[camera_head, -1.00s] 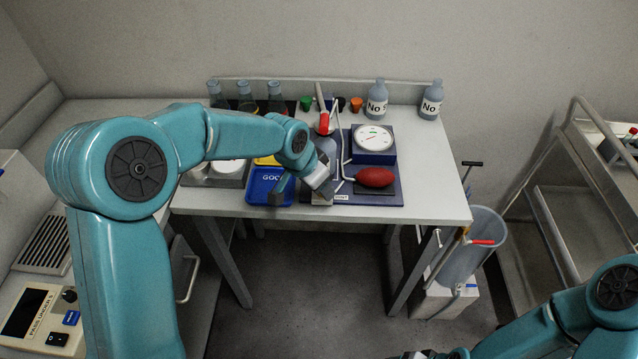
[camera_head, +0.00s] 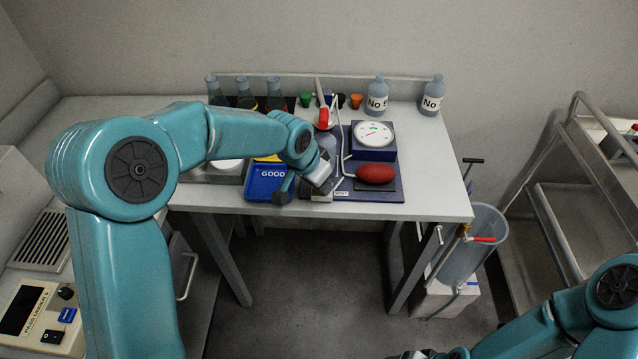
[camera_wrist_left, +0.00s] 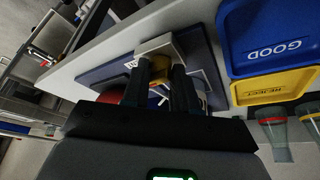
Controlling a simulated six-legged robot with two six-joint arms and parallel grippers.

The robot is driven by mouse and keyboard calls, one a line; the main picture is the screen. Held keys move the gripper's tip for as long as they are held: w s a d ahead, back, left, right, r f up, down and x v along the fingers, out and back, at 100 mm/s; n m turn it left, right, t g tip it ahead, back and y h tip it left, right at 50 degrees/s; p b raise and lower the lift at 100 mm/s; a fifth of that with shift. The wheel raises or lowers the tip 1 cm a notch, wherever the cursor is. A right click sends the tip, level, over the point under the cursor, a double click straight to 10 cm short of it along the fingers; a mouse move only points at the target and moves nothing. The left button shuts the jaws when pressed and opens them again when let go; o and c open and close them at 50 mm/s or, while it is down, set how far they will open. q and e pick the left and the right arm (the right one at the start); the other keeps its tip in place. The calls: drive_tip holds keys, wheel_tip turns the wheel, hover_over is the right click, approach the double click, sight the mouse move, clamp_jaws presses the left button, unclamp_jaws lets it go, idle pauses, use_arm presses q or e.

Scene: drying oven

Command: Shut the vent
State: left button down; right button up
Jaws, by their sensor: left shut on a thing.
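My left gripper (camera_wrist_left: 157,82) is shut on a small brass-coloured knob (camera_wrist_left: 160,66), with one dark finger on each side of it. The knob sits by a pale block (camera_wrist_left: 152,47) at the edge of a dark blue base board (camera_wrist_left: 105,68). In the head view my left gripper (camera_head: 318,192) is at the front left of this board, beside a small white label (camera_head: 341,193) that seems to read VENT. The wrist hides the knob there. Only my right arm shows at the bottom right; its fingers are out of frame.
The board carries a dial gauge (camera_head: 373,134) and a red bulb (camera_head: 375,174). A blue GOOD tray (camera_head: 256,196) lies close left of my gripper, with a yellow REJECT tray (camera_wrist_left: 272,88) beside it. Flasks and bottles (camera_head: 377,97) line the table's back.

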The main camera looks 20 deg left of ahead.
use_arm(q)
drive_tip(key=n+b, duration=0.2)
drive_tip(key=n+y+b, duration=0.1)
drive_tip(key=n+b, duration=0.1)
drive_tip(key=b, duration=0.1)
drive_tip(key=n+y+b, duration=0.1)
drive_tip(key=b, duration=0.2)
drive_tip(key=shift+d+f+n+t, duration=0.25)
drive_tip(key=shift+d+n+t, duration=0.05)
drive_tip(key=shift+n, duration=0.1)
drive_tip(key=n+y+b, duration=0.1)
drive_tip(key=n+b, duration=0.1)
drive_tip(key=shift+d+r+n, duration=0.1)
drive_tip(key=shift+d+n, duration=0.05)
drive_tip(key=shift+n, duration=0.25)
drive_tip(key=shift+n+y+b, duration=0.3)
drive_tip(key=shift+n+y, duration=0.2)
drive_tip(key=shift+n, duration=0.4)
drive_tip(key=shift+d+r+n+g+y, duration=0.15)
drive_tip(key=shift+n+g+y, duration=0.25)
drive_tip(key=shift+n, duration=0.5)
drive_tip(key=shift+w+n+g, duration=0.15)
drive_tip(key=shift+n+g, duration=0.25)
drive_tip(key=shift+n, duration=0.8)
drive_tip(key=shift+d+n+g+y+p, duration=0.1)
drive_tip(key=shift+n+g+y+p, duration=0.3)
drive_tip(key=shift+n, duration=0.7)
drive_tip(key=c, duration=0.9)
unclamp_jaws()
